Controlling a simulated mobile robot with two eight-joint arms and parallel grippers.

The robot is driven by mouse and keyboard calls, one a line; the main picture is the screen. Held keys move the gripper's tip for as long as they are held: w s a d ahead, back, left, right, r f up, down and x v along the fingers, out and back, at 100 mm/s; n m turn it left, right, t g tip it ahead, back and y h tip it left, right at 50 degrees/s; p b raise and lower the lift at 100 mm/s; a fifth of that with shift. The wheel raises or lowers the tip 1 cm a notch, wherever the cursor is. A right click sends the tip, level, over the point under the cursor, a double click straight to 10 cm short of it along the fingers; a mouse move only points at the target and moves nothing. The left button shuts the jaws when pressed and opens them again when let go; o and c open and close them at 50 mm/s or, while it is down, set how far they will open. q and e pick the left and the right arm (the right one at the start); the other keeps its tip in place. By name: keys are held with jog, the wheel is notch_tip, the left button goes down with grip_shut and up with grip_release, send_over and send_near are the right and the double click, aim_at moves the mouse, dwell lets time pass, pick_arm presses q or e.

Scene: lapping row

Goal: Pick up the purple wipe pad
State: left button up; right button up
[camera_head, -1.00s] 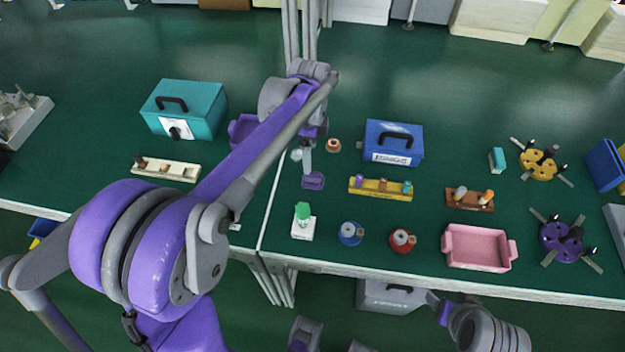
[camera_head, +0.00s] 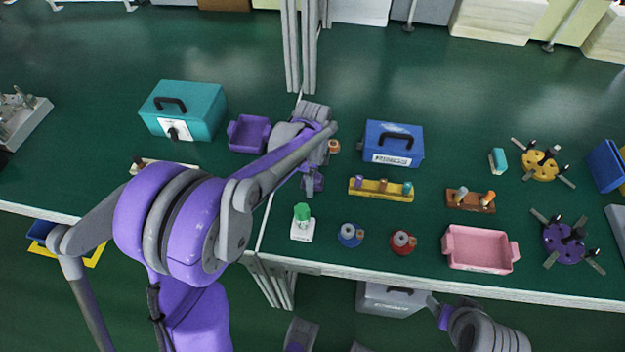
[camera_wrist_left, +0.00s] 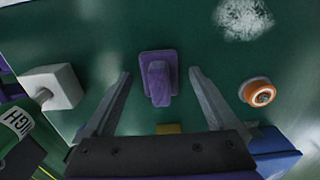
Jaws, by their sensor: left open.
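The purple wipe pad (camera_wrist_left: 158,78), a flat purple base with a raised grip, lies on the green bench top in the left wrist view. My left gripper (camera_wrist_left: 162,85) is open, with one grey finger on each side of the pad and a visible gap on both sides. I cannot tell exactly how far the fingertips are above the bench. In the head view my left gripper (camera_head: 312,184) is over the pad's spot and mostly hides it.
An orange-brown ring-shaped part (camera_wrist_left: 261,94) lies to the pad's right. A purple tray (camera_head: 249,134), a blue case (camera_head: 393,143) and a yellow rack (camera_head: 381,189) are nearby.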

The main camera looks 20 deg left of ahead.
pick_arm(q)
jog(key=c, duration=1.4)
notch_tip(320, 180, up, 10)
jog(key=shift+p, duration=0.5)
jog(key=shift+c, duration=0.2)
